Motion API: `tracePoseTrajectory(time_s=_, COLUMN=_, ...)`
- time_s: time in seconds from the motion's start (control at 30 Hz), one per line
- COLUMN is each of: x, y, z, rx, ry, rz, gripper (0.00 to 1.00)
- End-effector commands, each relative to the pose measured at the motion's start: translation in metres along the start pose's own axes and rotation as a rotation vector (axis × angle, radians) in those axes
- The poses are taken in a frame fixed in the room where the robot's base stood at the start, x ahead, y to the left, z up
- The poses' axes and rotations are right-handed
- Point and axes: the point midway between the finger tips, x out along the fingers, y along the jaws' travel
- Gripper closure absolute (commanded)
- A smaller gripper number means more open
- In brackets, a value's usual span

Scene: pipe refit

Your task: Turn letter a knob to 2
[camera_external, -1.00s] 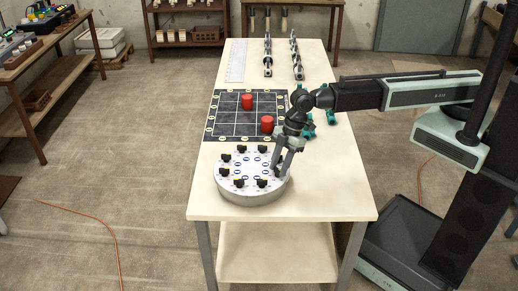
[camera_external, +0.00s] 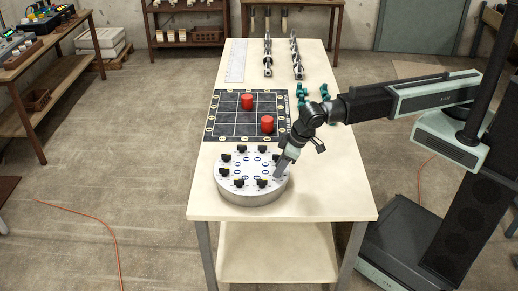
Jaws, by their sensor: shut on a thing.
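A round silver-white dial plate (camera_external: 251,196) with several black knobs around its top lies at the near end of the table. Printed blue marks sit inside the ring of knobs. The knob letters are too small to read. My gripper (camera_external: 281,172) reaches down at the right edge of the plate and is shut on a black knob there. The gripper mostly hides that knob, and its pointing direction cannot be seen.
A dark grid board (camera_external: 235,115) with two red cylinders (camera_external: 247,102) lies behind the plate. Teal parts (camera_external: 324,91) and metal pipe pieces (camera_external: 297,60) lie farther back. A ruler-like strip (camera_external: 236,61) is at the back left. The table's front is bare.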

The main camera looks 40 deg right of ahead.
Motion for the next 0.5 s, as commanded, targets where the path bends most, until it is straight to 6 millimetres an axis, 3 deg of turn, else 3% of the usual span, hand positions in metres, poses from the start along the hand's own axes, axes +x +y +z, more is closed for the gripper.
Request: tracePoseTrajectory(time_s=0.5, x=0.0002, y=-0.0026, z=-0.0003, rx=0.269, ry=-0.001, rz=0.111, gripper=1.0)
